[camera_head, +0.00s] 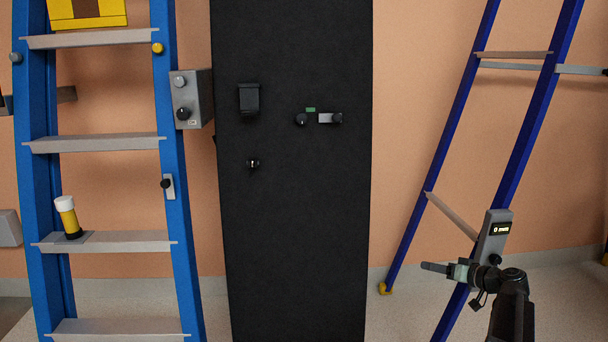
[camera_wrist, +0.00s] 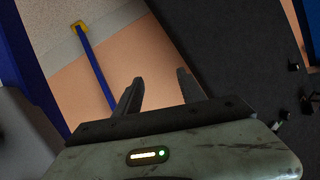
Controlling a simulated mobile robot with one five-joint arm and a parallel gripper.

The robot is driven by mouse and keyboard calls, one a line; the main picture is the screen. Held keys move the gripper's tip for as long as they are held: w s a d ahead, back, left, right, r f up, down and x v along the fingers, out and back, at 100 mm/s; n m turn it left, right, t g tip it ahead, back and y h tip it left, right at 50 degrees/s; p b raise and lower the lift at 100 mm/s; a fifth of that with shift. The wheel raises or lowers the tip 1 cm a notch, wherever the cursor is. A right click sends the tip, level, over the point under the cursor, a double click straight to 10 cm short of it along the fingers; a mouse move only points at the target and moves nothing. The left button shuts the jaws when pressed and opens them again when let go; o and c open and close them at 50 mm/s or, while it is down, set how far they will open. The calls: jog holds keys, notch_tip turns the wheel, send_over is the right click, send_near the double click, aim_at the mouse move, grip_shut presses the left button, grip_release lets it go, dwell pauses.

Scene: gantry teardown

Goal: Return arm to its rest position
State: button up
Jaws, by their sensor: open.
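My gripper (camera_head: 432,267) is at the lower right of the head view, on the end of my dark arm. Its fingers point left, in front of the right blue ladder (camera_head: 513,165). In the wrist view my gripper (camera_wrist: 160,90) shows two dark fingers spread apart with nothing between them. A lit indicator glows on its pale body. The far part of my arm is cut off by the bottom edge of the head view.
A tall black panel (camera_head: 290,230) with small knobs stands in the middle. A left blue ladder (camera_head: 183,230) carries a yellow cylinder (camera_head: 68,218) on a step. Open wall and floor lie between panel and right ladder.

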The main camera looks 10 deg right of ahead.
jog(key=w+a+f+n+g+y+p, duration=0.1)
jog(key=a+n+g+p, duration=0.15)
jog(key=a, duration=1.25)
jog(key=w+a+n+g+y+p, duration=0.1)
jog(key=w+a+n+g+p, duration=0.15)
jog(key=a, duration=1.25)
jog(key=s+a+f+g+h+p, duration=0.1)
jog(key=s+a+f+g+h, duration=0.15)
jog(key=s+a, duration=0.45)
jog(key=s+a+f+g+h+p, duration=0.2)
jog(key=s+a+g, duration=0.2)
jog(key=s+a, duration=0.3)
jog(key=s+d+m+g+h, duration=0.1)
jog(key=s+d+m+h, duration=0.25)
jog(key=d, duration=0.35)
notch_tip(320, 180, up, 37)
jog(key=p, duration=3.7)
jog(key=shift+s+a+f+m, duration=0.15)
jog(key=shift+s+a+m, duration=0.1)
jog(key=shift+m, duration=0.1)
jog(key=shift+f, duration=0.1)
